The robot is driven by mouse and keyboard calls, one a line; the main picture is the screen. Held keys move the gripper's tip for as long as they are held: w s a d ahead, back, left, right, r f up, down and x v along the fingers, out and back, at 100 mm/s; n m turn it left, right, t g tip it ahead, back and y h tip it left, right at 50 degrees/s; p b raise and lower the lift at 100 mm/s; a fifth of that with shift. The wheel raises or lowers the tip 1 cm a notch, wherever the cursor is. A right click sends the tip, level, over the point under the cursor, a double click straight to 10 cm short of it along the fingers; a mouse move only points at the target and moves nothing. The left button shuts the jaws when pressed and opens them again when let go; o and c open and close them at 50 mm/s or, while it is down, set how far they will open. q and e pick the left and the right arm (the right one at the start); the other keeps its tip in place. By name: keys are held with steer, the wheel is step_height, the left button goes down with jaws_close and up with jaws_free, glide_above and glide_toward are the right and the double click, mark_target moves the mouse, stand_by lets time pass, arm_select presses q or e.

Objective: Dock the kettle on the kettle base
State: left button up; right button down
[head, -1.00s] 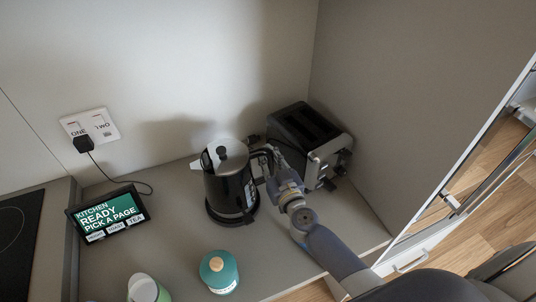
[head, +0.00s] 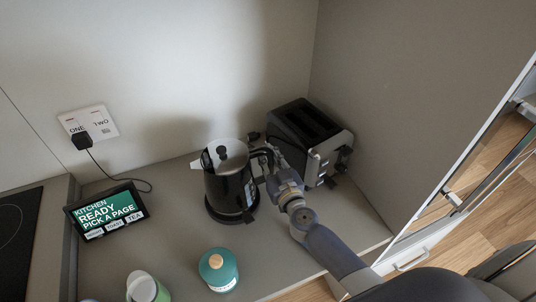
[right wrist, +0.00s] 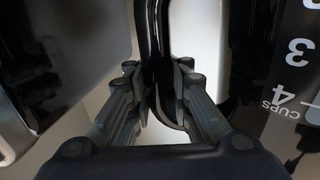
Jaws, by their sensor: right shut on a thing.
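The black kettle (head: 222,187) with a grey lid and black knob stands upright in the middle of the counter. Its spout points left and its handle is on the right. The black round kettle base (head: 234,219) shows as a dark rim directly under it. I cannot tell whether the kettle is fully seated or slightly above the base. My right gripper (head: 269,161) is shut on the handle. In the right wrist view the fingers (right wrist: 158,100) close on both sides of the dark handle (right wrist: 153,35), beside the cup markings. My left gripper is not in view.
A black toaster (head: 309,135) stands close behind my right gripper. A teal canister (head: 218,270) and a green-and-white container (head: 143,287) are at the front. A tablet (head: 107,212) stands left, below a wall socket (head: 98,121) with a plugged cord. The counter between tablet and kettle is clear.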

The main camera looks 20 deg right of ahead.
steer(key=shift+r, duration=0.1)
steer(key=c, duration=1.7)
jaws_free()
steer(key=shift+s+f, duration=0.15)
steer(key=shift+f, duration=0.15)
steer(key=shift+s+r+p, duration=0.15)
steer(key=shift+s+p, duration=0.25)
steer(key=shift+s, duration=2.1)
steer(key=s, duration=0.6)
